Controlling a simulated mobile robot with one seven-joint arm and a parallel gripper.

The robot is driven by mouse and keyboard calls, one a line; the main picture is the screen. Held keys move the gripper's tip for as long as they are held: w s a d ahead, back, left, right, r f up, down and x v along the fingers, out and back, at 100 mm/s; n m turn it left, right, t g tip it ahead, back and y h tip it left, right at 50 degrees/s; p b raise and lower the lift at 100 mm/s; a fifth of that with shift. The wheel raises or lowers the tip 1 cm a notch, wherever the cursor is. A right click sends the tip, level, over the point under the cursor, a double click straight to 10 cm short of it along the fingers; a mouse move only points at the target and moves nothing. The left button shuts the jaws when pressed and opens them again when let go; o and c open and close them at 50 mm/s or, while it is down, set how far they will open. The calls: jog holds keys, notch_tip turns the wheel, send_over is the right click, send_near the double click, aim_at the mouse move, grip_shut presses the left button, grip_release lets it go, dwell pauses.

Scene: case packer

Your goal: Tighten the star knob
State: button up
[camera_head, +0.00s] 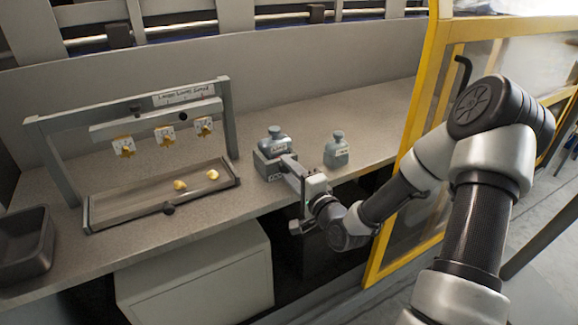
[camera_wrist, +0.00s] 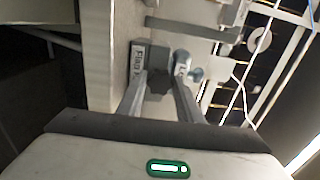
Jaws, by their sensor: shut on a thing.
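My gripper (camera_head: 289,166) reaches in from the right to the front of a small grey block (camera_head: 264,168) on the bench. In the wrist view its fingers (camera_wrist: 160,88) are closed around a dark star knob (camera_wrist: 158,79) beside the block (camera_wrist: 139,54), whose white label seems to begin with "Flag". The knob's lobes are mostly hidden between the fingers, and its turn angle cannot be told. In the head view the gripper hides the knob. A blue-grey bottle-like piece (camera_head: 274,141) with a label stands at the block's top; a similar one shows in the wrist view (camera_wrist: 186,67).
A second blue-grey bottle (camera_head: 337,152) stands right of the block. Left is a tray (camera_head: 110,214) with yellow pieces, under a frame (camera_head: 52,160) with hanging tags. A dark bin (camera_head: 48,242) sits far left. A yellow guard post (camera_head: 408,165) stands near my arm.

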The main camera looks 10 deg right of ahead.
jog(key=m+p, duration=0.2)
jog(key=m, duration=0.4)
jog(key=shift+r+m+p, duration=0.1)
jog(key=shift+m+p, duration=0.2)
jog(key=m, duration=0.5)
jog(key=shift+p, duration=0.4)
jog(key=shift+m, duration=0.4)
jog(key=o, duration=1)
jog(key=shift+o, duration=0.2)
jog(key=p+v, duration=0.2)
jog(key=v, duration=1.5)
jog(key=shift+s, duration=0.2)
